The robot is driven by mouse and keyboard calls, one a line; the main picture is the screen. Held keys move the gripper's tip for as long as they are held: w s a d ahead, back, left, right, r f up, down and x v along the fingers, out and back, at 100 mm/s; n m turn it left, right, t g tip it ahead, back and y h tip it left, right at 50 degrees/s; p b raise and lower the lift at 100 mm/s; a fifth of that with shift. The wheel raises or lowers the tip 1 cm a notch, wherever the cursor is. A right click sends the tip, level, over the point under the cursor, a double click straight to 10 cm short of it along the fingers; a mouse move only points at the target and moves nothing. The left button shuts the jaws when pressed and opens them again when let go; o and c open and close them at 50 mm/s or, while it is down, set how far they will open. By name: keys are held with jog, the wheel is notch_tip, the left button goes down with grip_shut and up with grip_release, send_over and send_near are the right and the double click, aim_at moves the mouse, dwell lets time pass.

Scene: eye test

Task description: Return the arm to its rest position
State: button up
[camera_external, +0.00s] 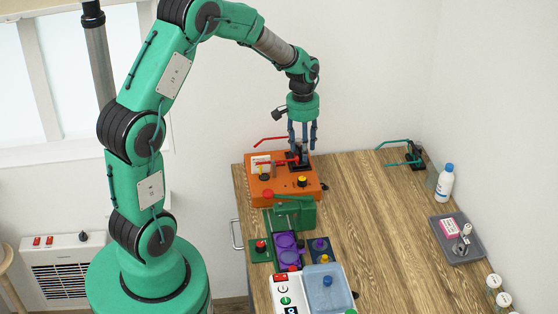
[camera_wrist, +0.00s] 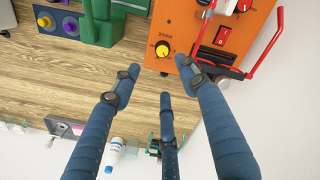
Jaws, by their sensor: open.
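My green arm (camera_external: 150,190) rises from its base at the left of the external view and bends over toward the table. My gripper (camera_external: 302,145) hangs fingers down above the back part of the orange box (camera_external: 283,193). In the wrist view my gripper (camera_wrist: 160,82) shows several spread blue fingers with nothing between them. The orange box (camera_wrist: 176,25) lies just beyond the fingertips there, with a yellow knob, a red switch and a red bar handle. I cannot tell whether a finger touches the box.
On the wooden table (camera_external: 370,220), a green device (camera_external: 294,212), purple pad (camera_external: 287,252) and blue tray (camera_external: 326,290) stand in front of the box. A white bottle (camera_external: 445,182) and grey tray (camera_external: 457,252) are at the right. The table's middle is clear.

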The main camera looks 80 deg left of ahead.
jog(key=s+d+r+m+t+y+b, duration=0.1)
jog(key=d+r+m, duration=0.2)
jog(key=d+r, duration=0.75)
jog(key=s+d+r+m+t+b, duration=0.1)
jog(key=d+r+m, duration=0.2)
jog(key=d+r, duration=0.75)
jog(key=s+d+m+t+b, duration=0.2)
jog(key=s+d+m, duration=0.3)
jog(key=s+d, duration=1.1)
jog(key=d+t, duration=0.1)
jog(key=d, duration=0.3)
jog(key=shift+s+h, duration=0.15)
jog(key=shift+h, duration=0.25)
jog(key=shift+c, duration=0.5)
